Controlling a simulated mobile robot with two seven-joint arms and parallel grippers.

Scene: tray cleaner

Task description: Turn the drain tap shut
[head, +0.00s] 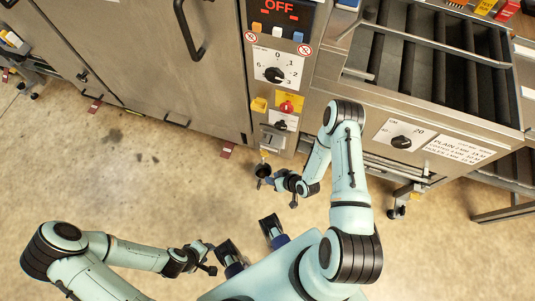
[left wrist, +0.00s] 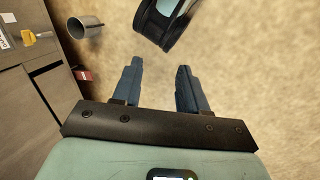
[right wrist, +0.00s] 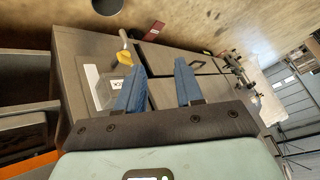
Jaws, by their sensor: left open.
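The drain tap is small and yellow, low on the machine front. It shows in the left wrist view (left wrist: 40,37), upper left, and in the right wrist view (right wrist: 124,57), beyond the left finger. In the head view it is tiny (head: 264,154), and I cannot tell its handle's setting. My right gripper (head: 281,190) is just below and right of the tap in the head view, apart from it; its fingers (right wrist: 160,72) are spread and empty. My left gripper (head: 212,258) is low over the floor, away from the tap; its fingers (left wrist: 157,70) are open and empty.
A grey metal cup (left wrist: 86,27) is below the tap, close to my right gripper. The machine front has a dial (head: 274,74), a red button (head: 286,107) and a black switch (head: 280,125). A roller conveyor (head: 430,60) stands at right.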

